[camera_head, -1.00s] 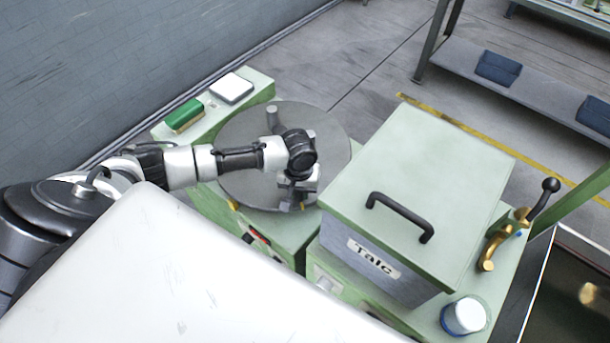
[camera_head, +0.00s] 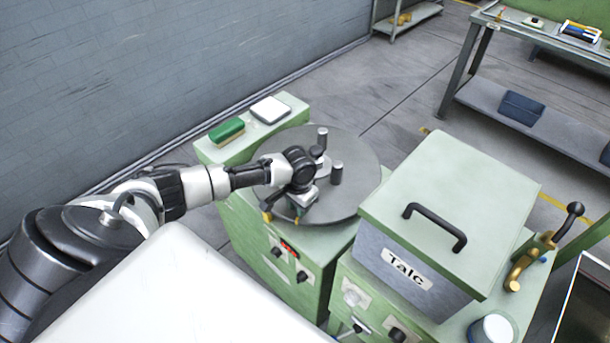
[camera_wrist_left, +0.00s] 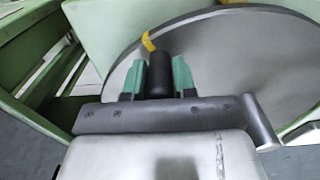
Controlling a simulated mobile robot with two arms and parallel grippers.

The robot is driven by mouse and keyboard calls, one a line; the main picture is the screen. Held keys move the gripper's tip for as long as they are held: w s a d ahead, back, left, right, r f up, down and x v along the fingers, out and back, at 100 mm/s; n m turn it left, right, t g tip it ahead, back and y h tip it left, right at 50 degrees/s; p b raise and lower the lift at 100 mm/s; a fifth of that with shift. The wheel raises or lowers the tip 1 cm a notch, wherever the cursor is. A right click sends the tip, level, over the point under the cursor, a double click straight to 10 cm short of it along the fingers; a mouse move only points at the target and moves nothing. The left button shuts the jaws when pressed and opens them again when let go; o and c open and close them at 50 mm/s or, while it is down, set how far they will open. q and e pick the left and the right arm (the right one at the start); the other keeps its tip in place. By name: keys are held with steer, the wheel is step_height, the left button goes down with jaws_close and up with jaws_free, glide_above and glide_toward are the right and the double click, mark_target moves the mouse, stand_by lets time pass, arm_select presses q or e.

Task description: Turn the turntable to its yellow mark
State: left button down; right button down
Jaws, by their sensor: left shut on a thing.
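The turntable is a grey round disc (camera_head: 358,160) on a green cabinet, with upright grey posts (camera_head: 336,173) on it. My left gripper (camera_head: 293,208) is over the near left part of the disc. In the left wrist view the gripper (camera_wrist_left: 158,82) is shut on a dark upright post (camera_wrist_left: 160,72), with green finger pads on both sides of it. A yellow mark (camera_wrist_left: 147,42) shows at the disc's rim close by the held post; yellow also shows at the near left rim in the head view (camera_head: 267,216). My right gripper is not in view.
A green box (camera_head: 227,131) and a white block (camera_head: 270,110) lie on the ledge behind the disc. A talc bin (camera_head: 440,210) with a black handle stands close on the right.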

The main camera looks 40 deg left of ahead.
mark_target(272, 192)
arm_select(q)
steer(key=a+m, duration=0.2)
steer(key=a, duration=0.1)
steer(key=shift+s+a, duration=0.1)
steer(key=shift+s, duration=0.3)
steer(key=shift+s+a+m, duration=0.1)
steer(key=shift+a+m, duration=1)
steer(key=shift+a, duration=0.6)
steer(key=shift+a+r, duration=0.1)
steer(key=shift+a, duration=1)
steer(key=c, duration=0.9)
jaws_free()
step_height(272, 192, up, 11)
steer(key=b, duration=0.1)
